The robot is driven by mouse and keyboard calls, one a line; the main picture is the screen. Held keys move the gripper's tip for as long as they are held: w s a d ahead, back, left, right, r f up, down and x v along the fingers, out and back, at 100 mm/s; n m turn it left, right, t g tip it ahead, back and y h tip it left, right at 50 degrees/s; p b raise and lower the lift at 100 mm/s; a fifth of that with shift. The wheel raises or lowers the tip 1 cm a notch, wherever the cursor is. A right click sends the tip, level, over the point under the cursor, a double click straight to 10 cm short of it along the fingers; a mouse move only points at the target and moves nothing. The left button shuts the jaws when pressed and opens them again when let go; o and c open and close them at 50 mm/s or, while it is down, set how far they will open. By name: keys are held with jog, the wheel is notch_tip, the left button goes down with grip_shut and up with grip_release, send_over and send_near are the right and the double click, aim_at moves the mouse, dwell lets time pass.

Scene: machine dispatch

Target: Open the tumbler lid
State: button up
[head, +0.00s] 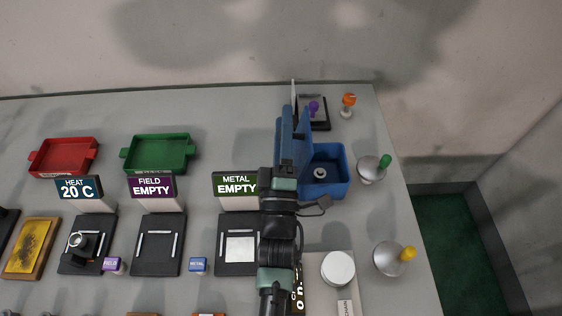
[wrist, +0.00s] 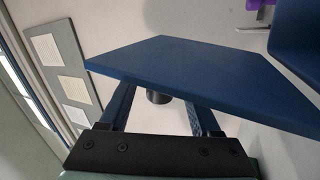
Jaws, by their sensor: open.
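The tumbler (head: 338,188) is a blue open-topped box near the right side of the table, with a small grey round part inside it. A blue panel, seemingly its lid (head: 291,145), stands raised along the box's left side, so the inside is exposed. In the wrist view the lid (wrist: 190,70) is a broad blue plate across the front of my gripper (wrist: 158,108). Its two fingers are apart, their tips partly hidden behind the plate. I cannot tell whether they touch it.
A green tray (head: 160,153) and the METAL sign (head: 236,184) are left.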

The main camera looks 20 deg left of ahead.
jog(key=s+d+b, duration=0.1)
jog(key=s+d, duration=0.2)
jog(key=s, duration=1)
jog(key=shift+f, duration=0.3)
